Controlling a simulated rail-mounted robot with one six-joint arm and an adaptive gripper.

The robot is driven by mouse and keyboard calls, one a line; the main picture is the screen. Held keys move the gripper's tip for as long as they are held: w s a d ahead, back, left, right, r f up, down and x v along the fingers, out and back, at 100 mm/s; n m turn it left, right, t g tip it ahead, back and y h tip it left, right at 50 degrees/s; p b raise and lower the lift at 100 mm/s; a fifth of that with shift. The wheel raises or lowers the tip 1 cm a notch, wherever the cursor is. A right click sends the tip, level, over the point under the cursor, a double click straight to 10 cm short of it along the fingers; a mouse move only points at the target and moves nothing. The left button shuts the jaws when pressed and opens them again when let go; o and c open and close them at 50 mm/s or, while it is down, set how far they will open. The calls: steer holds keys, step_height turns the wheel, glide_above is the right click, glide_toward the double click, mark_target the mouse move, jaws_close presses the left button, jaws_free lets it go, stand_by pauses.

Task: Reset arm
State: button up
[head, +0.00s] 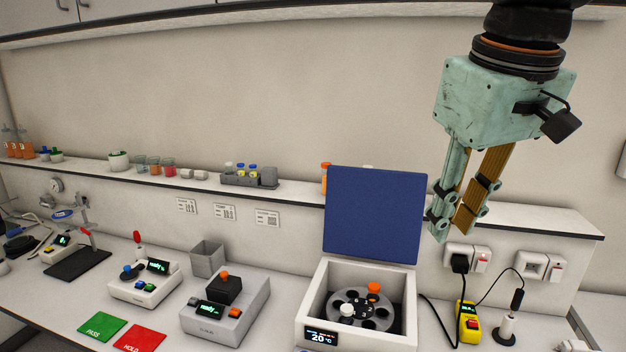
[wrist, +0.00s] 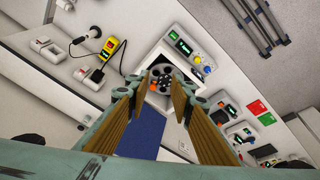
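My gripper (head: 452,230) hangs pointing down at the upper right in the head view, in front of the wall and to the right of the open blue lid. In the wrist view its two brown-padded fingers (wrist: 160,97) stand apart with nothing between them. Below is the open centrifuge (head: 411,318), with its blue lid (head: 375,216) raised.
A shelf (head: 310,195) runs along the wall with a grey tube rack (head: 249,179) and several cups. Left of the centrifuge are a grey device (head: 238,312) with an orange-capped item, a grey bin (head: 207,258), and green (head: 101,327) and red (head: 140,338) pads. A yellow meter (head: 468,322) stands right.

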steer(key=s+f+m+b, duration=0.1)
steer(key=s+f+b, duration=0.1)
steer(key=s+f, duration=0.5)
steer(key=s+f+m+b, duration=0.2)
steer(key=s+f, duration=0.5)
steer(key=s, duration=0.5)
steer(key=shift+s+a+f+b, duration=0.15)
steer(key=shift+a+f+b, duration=0.05)
steer(key=shift+b, duration=0.2)
